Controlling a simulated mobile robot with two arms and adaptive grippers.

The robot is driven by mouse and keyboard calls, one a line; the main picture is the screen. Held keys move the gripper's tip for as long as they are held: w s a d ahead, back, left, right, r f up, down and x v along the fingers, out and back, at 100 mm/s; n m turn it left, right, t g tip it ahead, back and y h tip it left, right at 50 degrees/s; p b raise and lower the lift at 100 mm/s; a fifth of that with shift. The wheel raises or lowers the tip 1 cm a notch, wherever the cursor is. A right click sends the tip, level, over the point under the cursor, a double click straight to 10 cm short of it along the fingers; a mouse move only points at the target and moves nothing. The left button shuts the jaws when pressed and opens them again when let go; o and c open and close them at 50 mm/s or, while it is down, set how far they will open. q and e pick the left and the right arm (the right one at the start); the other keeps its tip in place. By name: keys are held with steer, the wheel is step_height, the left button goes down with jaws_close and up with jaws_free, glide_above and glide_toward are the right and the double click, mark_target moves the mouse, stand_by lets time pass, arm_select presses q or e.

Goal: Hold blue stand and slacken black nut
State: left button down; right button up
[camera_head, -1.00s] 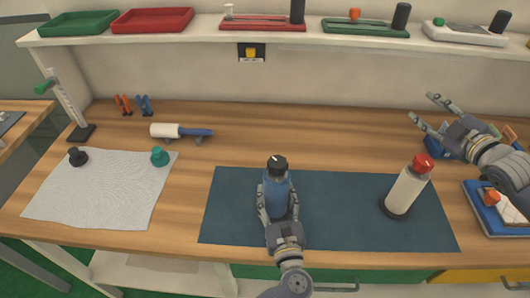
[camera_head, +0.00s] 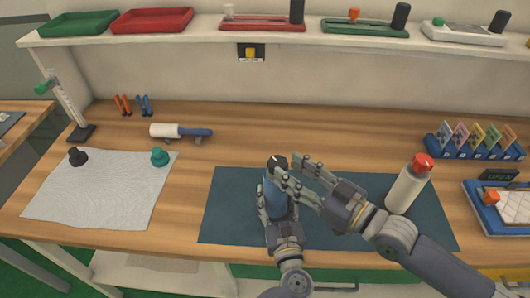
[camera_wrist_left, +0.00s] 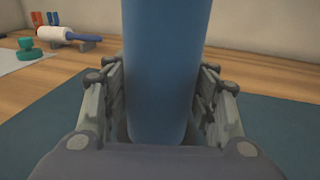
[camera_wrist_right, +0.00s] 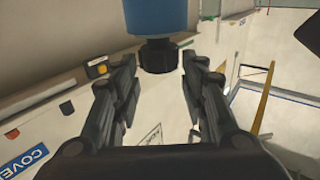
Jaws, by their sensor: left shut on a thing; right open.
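The blue stand (camera_head: 275,200) is an upright cylinder on the dark blue mat, with the black nut (camera_head: 279,162) on its top. My left gripper (camera_head: 278,212) is shut around the stand's lower part. In the left wrist view the blue stand (camera_wrist_left: 163,70) fills the space between the fingers. My right gripper (camera_head: 291,168) is open beside the stand's top. In the right wrist view the black nut (camera_wrist_right: 158,57) lies between the open fingertips, with gaps on both sides. The blue stand (camera_wrist_right: 160,16) shows behind it.
A white bottle with a red cap (camera_head: 408,186) stands on the mat (camera_head: 228,225) at right, near my right arm. A grey cloth (camera_head: 100,195) with a black knob and a green knob lies at left. A blue rack (camera_head: 470,150) stands at back right.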

steer(key=x, duration=0.8)
steer(key=shift+w+a, duration=0.25)
steer(key=shift+c, duration=0.2)
jaws_close()
